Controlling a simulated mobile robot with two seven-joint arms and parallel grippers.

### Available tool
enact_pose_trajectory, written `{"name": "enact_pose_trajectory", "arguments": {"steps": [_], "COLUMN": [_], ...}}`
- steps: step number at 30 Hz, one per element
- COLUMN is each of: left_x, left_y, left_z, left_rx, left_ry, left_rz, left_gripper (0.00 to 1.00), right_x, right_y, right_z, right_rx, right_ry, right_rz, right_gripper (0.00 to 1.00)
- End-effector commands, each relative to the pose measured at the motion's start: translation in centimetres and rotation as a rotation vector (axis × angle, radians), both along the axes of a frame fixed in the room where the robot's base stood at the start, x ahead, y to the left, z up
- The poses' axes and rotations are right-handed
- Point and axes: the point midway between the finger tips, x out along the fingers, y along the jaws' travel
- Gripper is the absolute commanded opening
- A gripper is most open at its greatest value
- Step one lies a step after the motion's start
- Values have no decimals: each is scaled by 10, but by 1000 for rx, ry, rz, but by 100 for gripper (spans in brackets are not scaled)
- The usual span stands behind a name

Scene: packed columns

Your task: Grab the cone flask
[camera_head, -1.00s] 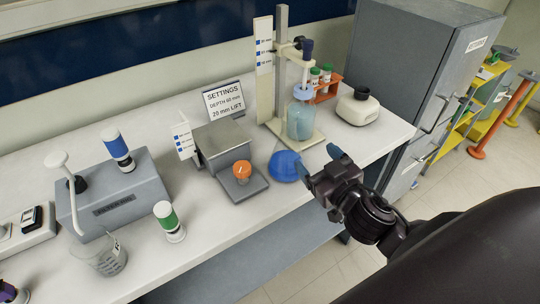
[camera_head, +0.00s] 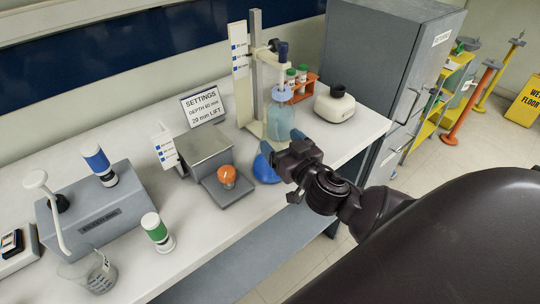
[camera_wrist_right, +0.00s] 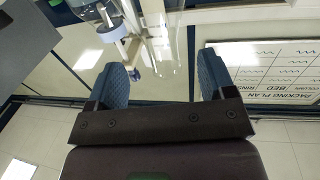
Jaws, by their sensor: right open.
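My right gripper (camera_head: 282,143) is open and empty, just in front of the flask and above the table. I cannot tell whether it touches the flask. In the right wrist view the two blue fingers of the right gripper (camera_wrist_right: 164,76) are wide apart with nothing held between them. My left gripper is out of view.
A blue domed object (camera_head: 265,168) lies below the right gripper. A glass beaker (camera_head: 98,272) is at front left.

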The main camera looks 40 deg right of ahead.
Motion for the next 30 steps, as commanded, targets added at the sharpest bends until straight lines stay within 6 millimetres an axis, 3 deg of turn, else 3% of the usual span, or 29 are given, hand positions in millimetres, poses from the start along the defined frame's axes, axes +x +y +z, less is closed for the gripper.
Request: {"name": "enact_pose_trajectory", "arguments": {"steps": [12,23,24,30], "left_x": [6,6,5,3], "left_y": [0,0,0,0], "left_z": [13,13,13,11], "left_rx": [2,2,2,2], "left_ry": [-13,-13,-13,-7], "left_rz": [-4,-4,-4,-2], "left_gripper": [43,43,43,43], "right_x": [44,51,51,51], "right_y": [-1,-2,-2,-2], "right_z": [-2,-4,-4,-4], "right_rx": [-4,-2,-2,-2], "right_ry": [-1,1,1,1], "right_rz": [0,-1,-1,-1], "right_gripper": [76,76,75,44]}}
